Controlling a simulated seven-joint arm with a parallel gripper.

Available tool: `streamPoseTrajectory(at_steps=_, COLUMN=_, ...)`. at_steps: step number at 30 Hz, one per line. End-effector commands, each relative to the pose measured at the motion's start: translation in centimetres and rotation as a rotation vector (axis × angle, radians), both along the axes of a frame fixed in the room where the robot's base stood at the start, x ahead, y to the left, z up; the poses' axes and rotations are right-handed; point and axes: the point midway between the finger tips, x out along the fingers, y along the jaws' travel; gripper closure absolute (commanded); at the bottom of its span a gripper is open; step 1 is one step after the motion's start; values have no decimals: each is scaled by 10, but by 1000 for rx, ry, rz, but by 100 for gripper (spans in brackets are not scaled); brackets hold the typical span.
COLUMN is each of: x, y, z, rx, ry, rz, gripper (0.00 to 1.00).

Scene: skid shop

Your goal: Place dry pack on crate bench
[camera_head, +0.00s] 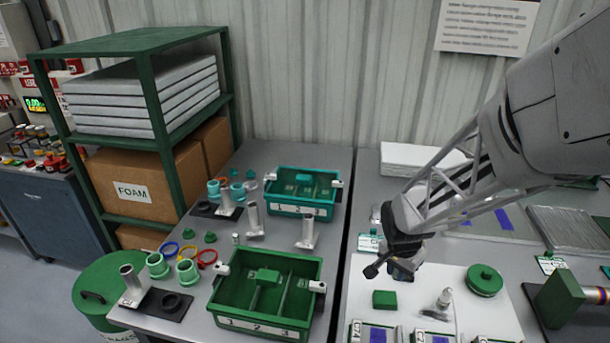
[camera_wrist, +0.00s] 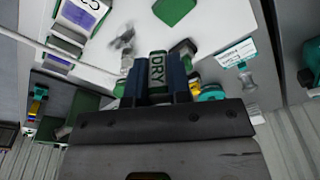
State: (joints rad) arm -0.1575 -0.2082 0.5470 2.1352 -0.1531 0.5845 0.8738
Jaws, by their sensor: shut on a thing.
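The dry pack (camera_wrist: 157,72), a small green and white piece lettered DRY, sits between the dark blue fingers of my gripper (camera_wrist: 160,78) in the wrist view. My gripper is shut on it. In the head view my gripper (camera_head: 400,272) hangs above the back left part of the white board on the right bench; the pack cannot be made out there. The grey left bench (camera_head: 185,322) carries a green divided crate (camera_head: 262,325) in front and a teal divided crate (camera_head: 300,207) behind it. My gripper is to the right of both crates.
The white board (camera_head: 455,275) holds a green block (camera_head: 384,299), a round green lid (camera_head: 485,280) and a metal fitting. Metal posts, green cups and coloured rings crowd the left bench. A narrow gap separates the benches. A green rack (camera_head: 150,95) stands behind left.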

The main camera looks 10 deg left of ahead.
Motion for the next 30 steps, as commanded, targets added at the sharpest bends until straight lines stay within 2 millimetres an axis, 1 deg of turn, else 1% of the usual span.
streamPoseTrajectory(at_steps=1, x=10, y=13, z=1, rx=0, ry=0, rz=20, gripper=100)
streamPoseTrajectory(at_steps=6, x=39, y=53, z=3, rx=-1, ry=2, rz=78, gripper=100)
streamPoseTrajectory(at_steps=11, x=63, y=93, z=4, rx=0, ry=0, rz=132, gripper=100)
streamPoseTrajectory(at_steps=15, x=82, y=131, z=5, rx=-1, ry=1, rz=180, gripper=100)
streamPoseTrajectory(at_steps=17, x=89, y=148, z=5, rx=0, ry=1, rz=200, gripper=100)
streamPoseTrajectory(at_steps=23, x=109, y=206, z=4, rx=-1, ry=0, rz=269, gripper=100)
streamPoseTrajectory(at_steps=29, x=123, y=268, z=2, rx=0, ry=0, rz=338, gripper=100)
streamPoseTrajectory(at_steps=30, x=126, y=281, z=2, rx=0, ry=-1, rz=351, gripper=100)
